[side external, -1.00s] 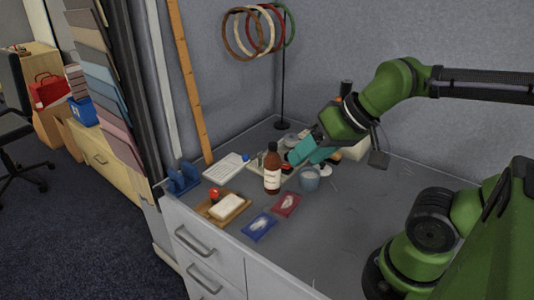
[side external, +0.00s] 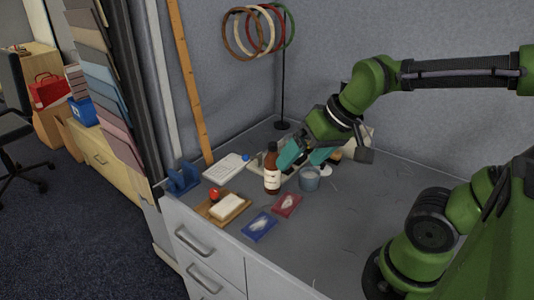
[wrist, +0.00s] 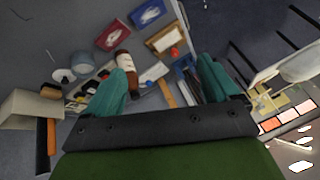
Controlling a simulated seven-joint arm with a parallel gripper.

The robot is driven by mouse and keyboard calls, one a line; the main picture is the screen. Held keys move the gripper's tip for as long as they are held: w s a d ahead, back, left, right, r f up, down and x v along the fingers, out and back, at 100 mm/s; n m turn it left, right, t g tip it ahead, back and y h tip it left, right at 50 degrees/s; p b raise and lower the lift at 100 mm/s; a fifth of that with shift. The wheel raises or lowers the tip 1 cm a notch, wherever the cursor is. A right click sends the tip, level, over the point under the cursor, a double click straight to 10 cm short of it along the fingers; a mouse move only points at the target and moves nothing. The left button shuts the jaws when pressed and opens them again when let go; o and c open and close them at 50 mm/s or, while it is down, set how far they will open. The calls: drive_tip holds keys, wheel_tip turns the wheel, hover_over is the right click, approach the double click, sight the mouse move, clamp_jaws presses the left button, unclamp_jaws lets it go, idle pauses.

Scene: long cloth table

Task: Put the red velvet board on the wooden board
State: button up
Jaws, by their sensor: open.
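The red velvet board (side external: 286,205) is a small dark red rectangle with a pale mark, lying flat on the table. It also shows at the upper left of the wrist view (wrist: 112,33).
A blue board (side external: 259,227) lies just in front of the red one. A white keypad-like pad (side external: 226,168) and a blue holder (side external: 183,178) are at left. The table's right front is clear.

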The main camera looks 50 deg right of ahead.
drive_tip(key=w+d+f+n+g, duration=0.3)
drive_tip(key=w+f+n, duration=0.15)
drive_tip(key=n, duration=0.35)
drive_tip(key=n+g+h, duration=0.2)
drive_tip(key=n+g, duration=0.1)
drive_tip(key=n, duration=1.2)
hover_over(281, 209)
drive_tip(key=f, duration=1.2)
drive_tip(key=shift+s+a+f, duration=0.1)
drive_tip(key=shift+s+f, duration=0.05)
drive_tip(key=shift+s, duration=0.25)
drive_tip(key=shift+w+f, duration=0.2)
drive_tip(key=shift+f, duration=1.2)
drive_tip(key=shift+w+f, duration=0.15)
drive_tip(key=shift+f, duration=1.2)
